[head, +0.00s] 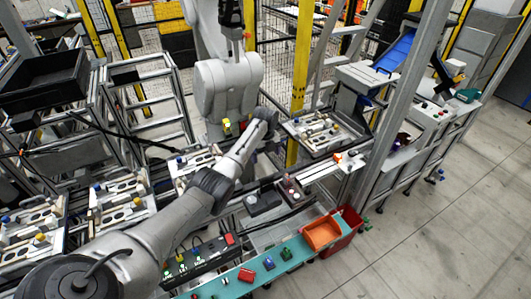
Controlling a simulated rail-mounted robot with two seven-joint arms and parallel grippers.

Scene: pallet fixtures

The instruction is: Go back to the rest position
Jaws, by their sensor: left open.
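My left arm comes in from the lower left and reaches up to the middle of the picture. My left gripper (271,130) is at its far end, small and dark, in front of the yellow post. It is open, and I see nothing held in it. It is above the fixture area, left of the pallet with pale parts (322,133). My right gripper is not in view.
Pallets with pale parts (122,201) stand at the left. A teal shelf (238,284) carries small coloured blocks. An orange bin (321,233) and a red bin (345,232) stand at its right end. A black crate (45,80) is upper left. Open floor (450,220) lies right.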

